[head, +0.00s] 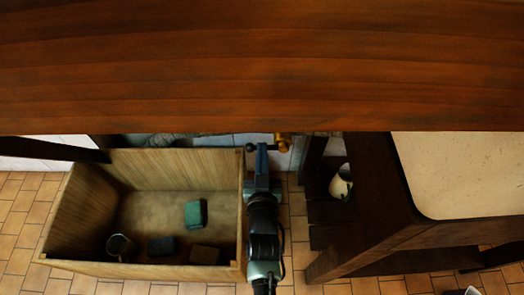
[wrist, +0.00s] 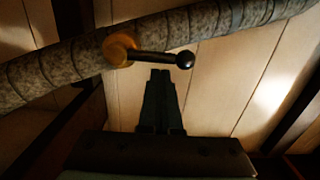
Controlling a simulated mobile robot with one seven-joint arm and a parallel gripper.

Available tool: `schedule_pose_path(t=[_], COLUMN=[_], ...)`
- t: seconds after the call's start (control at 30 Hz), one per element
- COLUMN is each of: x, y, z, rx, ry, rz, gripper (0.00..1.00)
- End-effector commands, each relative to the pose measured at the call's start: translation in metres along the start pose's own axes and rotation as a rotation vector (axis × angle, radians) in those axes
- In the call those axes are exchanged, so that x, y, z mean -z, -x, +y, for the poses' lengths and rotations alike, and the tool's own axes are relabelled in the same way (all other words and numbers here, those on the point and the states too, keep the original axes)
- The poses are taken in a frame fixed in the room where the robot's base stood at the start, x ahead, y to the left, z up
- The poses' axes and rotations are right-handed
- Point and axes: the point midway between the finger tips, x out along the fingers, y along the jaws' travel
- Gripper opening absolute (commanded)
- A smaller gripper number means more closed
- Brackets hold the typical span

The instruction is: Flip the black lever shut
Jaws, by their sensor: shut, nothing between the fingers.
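The black lever (wrist: 155,57) is a short rod with a round ball at its end. It sticks out to the right from a brass-coloured valve (wrist: 120,50) on a lagged pipe (wrist: 60,66) in the wrist view. In the head view the brass valve (head: 283,142) shows just below the edge of a wooden board, and the lever's ball (head: 250,147) is to its left. My gripper (wrist: 162,73) is shut and empty. Its fingertips appear just below the lever rod in the wrist view; I cannot tell whether they touch. In the head view my gripper (head: 262,150) is beside the lever.
A wide wooden board (head: 262,65) covers the top of the head view and hides most of the pipe. An open wooden crate (head: 150,268) with a mug (head: 120,247) and several blocks stands left of my arm. A dark-framed table (head: 460,175) stands at the right.

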Motion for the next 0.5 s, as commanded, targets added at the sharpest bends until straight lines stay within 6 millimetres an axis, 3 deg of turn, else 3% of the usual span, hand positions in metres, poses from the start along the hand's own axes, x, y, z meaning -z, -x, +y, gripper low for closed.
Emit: schedule_pose_path(t=[0.5], x=[-0.0047], y=[-0.0002], z=[-0.0006], rx=[-0.005], ry=[0.086], rz=[0.000], gripper=[0.00])
